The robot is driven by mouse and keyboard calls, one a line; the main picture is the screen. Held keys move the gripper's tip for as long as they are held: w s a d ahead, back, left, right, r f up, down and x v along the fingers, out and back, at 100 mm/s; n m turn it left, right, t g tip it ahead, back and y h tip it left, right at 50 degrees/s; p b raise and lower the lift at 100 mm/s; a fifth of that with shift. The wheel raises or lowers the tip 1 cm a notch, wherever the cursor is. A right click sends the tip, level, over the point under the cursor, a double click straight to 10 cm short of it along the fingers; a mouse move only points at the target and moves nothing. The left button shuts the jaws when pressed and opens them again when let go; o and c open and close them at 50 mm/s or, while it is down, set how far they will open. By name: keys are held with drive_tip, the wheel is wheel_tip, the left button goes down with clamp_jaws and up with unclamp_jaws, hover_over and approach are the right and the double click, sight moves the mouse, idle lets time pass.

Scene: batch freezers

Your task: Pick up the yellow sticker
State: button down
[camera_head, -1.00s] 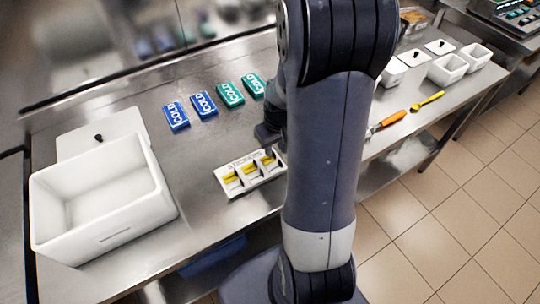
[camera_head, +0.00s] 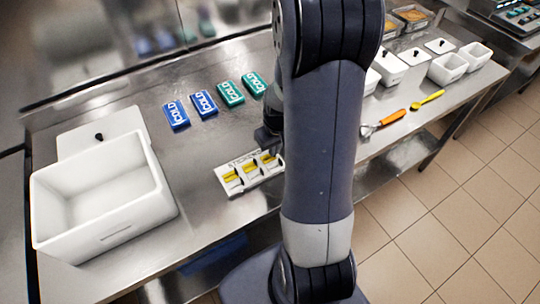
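Yellow stickers (camera_head: 232,176) lie in the compartments of a white sticker tray (camera_head: 237,190) near the front edge of the steel table. Several yellow pieces show, one in each visible compartment. My gripper (camera_head: 268,140) is partly seen just behind the right end of the tray, left of my large dark arm. My arm hides most of it, and I cannot tell whether its fingers are open or whether they touch a sticker.
Blue cold packs (camera_head: 177,114) and green cold packs (camera_head: 229,93) lie behind the tray. A large white bin (camera_head: 60,215) stands at the left. An orange-handled tool (camera_head: 392,117), a yellow spoon (camera_head: 428,100) and small white containers (camera_head: 447,69) are at the right. Bare steel lies between bin and tray.

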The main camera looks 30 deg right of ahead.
wheel_tip(320, 180, up, 16)
drive_tip(key=p, duration=0.4)
idle(1.8)
drive_tip(key=shift+f, duration=0.1)
idle(0.3)
